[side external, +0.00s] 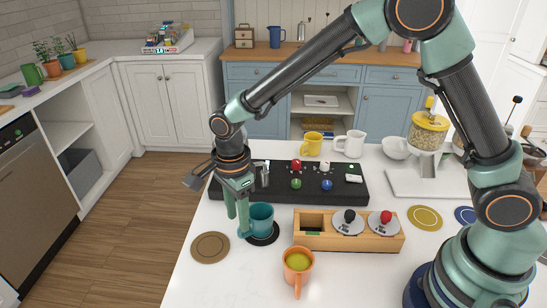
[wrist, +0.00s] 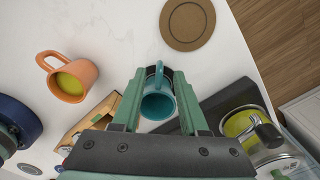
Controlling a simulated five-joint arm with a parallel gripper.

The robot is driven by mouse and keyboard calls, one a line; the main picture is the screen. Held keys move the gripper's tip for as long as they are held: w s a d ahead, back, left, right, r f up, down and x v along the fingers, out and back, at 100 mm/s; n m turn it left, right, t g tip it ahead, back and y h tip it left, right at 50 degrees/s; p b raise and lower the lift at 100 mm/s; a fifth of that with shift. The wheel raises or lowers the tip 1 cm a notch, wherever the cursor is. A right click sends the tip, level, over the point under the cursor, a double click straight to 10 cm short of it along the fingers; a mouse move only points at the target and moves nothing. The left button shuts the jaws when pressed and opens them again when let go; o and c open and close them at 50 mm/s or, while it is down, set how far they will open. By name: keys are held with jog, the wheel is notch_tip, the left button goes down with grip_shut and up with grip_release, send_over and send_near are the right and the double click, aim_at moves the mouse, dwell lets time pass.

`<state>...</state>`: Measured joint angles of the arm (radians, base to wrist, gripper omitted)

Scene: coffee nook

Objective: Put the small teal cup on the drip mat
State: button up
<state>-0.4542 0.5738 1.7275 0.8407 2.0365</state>
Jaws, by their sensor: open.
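The small teal cup (side external: 262,217) stands upright on a small black round mat (side external: 263,240) on the white counter. My gripper (side external: 238,226) is open and low, with its fingers just left of the cup in the side view. In the wrist view the cup (wrist: 158,104) lies between the two fingers of my gripper (wrist: 159,76), its handle toward the fingertips. Whether a finger touches the cup I cannot tell.
A brown round coaster (side external: 210,247) lies left of the cup. An orange mug (side external: 298,265) stands in front, and a wooden holder (side external: 375,243) stands to the right. Yellow (side external: 312,143) and white (side external: 350,145) mugs stand behind the long mat. The counter's left edge is close.

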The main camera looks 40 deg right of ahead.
notch_tip(320, 180, up, 6)
jog(key=shift+r, duration=0.1)
jog(key=s+d+r+n+t, duration=0.2)
jog(key=s+d+r+n, duration=0.3)
jog(key=d+n, duration=0.4)
jog(key=s+d+r+n+t, duration=0.3)
jog(key=s+d+r+n, duration=0.3)
jog(key=d+n, duration=0.3)
jog(key=shift+d+r+t, duration=0.3)
jog(key=shift+d+r, duration=0.1)
jog(key=shift+d, duration=0.25)
